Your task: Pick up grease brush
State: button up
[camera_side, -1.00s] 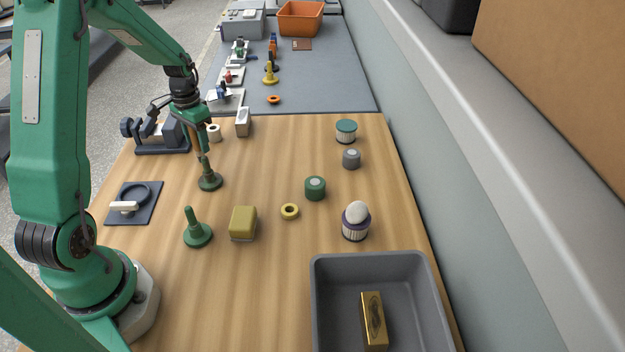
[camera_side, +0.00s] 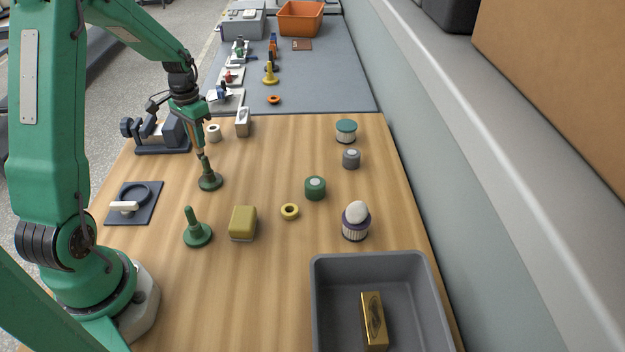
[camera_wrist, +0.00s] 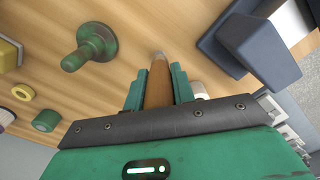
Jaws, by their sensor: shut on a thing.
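My gripper (camera_side: 199,134) is shut on a slim brown stick-like thing, which I take to be the grease brush (camera_side: 200,142). In the wrist view, my gripper (camera_wrist: 158,88) has one green finger on each side of the brush (camera_wrist: 158,85); its pale tip points away from the camera. In the side view, the brush hangs down close above or behind a dark green peg (camera_side: 209,181); I cannot tell whether they touch. The finger ends are small in the side view.
A second green peg (camera_side: 197,234), a yellow block (camera_side: 243,223), a yellow ring (camera_side: 290,211) and several bobbins stand nearby. A grey tray (camera_side: 424,263) holds a gold block (camera_side: 373,320). A dark clamp-like device (camera_side: 165,148) stands at the left. Bare wood lies between.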

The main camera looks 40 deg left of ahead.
notch_tip(320, 180, up, 4)
jog(key=shift+d+f, duration=0.15)
jog(key=shift+f, duration=0.1)
jog(key=d+r, duration=0.6)
jog(key=d, duration=0.5)
jog(key=shift+w+d+r, duration=0.2)
jog(key=shift+r, duration=0.05)
